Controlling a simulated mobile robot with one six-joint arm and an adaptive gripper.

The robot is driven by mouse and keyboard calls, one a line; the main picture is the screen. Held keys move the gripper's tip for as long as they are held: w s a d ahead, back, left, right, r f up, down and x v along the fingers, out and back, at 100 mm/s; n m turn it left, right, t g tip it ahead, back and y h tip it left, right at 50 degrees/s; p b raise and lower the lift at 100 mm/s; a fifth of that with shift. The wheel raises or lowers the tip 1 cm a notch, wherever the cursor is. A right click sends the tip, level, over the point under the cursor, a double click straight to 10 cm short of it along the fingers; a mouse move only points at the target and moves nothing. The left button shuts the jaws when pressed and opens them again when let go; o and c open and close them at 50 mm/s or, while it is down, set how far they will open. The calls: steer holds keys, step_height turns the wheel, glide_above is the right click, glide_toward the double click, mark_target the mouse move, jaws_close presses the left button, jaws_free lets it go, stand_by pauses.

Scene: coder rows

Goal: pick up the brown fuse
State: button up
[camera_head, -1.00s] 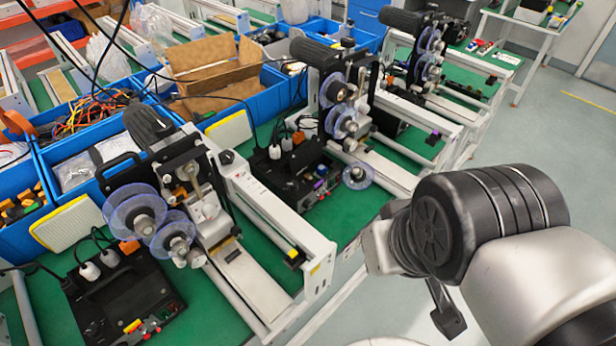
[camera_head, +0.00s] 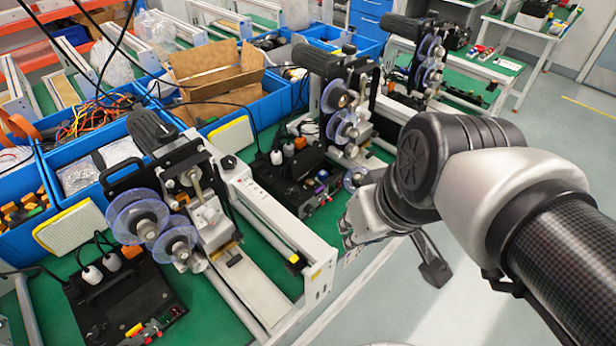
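I cannot make out a brown fuse for certain. Small coloured parts, among them purple and red ones, sit on the black control box (camera_head: 293,178) beside the middle machine; they are too small to tell apart. A second black box (camera_head: 118,308) at the lower left carries small yellow, red and green parts. My gripper (camera_head: 432,265) shows only in part, as a dark finger hanging below my silver wrist, in front of the bench edge and over the floor. The rest of it is hidden by my arm, so its opening and any contents cannot be seen.
Reel machines with clear discs (camera_head: 138,222) and white rails (camera_head: 280,222) stand on the green bench (camera_head: 222,318). Blue bins (camera_head: 85,160) and a cardboard box (camera_head: 215,72) line the back. Open floor (camera_head: 560,150) lies at the right.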

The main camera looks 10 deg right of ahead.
steer(key=w+n+y, duration=0.1)
steer(key=w+n, duration=0.1)
steer(key=w, duration=0.6)
steer(key=n+y+p, duration=0.2)
steer(key=n, duration=0.2)
glide_above(309, 182)
steer(key=s+d, duration=0.6)
steer(key=s, duration=0.2)
step_height(309, 182, down, 11)
steer(key=b+x, duration=0.1)
steer(key=x, duration=0.4)
steer(key=b+x, duration=0.1)
steer(key=x, duration=0.5)
steer(key=w+x, duration=0.1)
steer(key=x, duration=0.5)
steer(key=shift+d+r+b, duration=0.15)
steer(key=shift+d+b, duration=0.05)
steer(key=shift+b, duration=0.2)
steer(key=shift+c, duration=0.5)
steer(key=shift+c, duration=1.3)
steer(key=shift+r, duration=0.15)
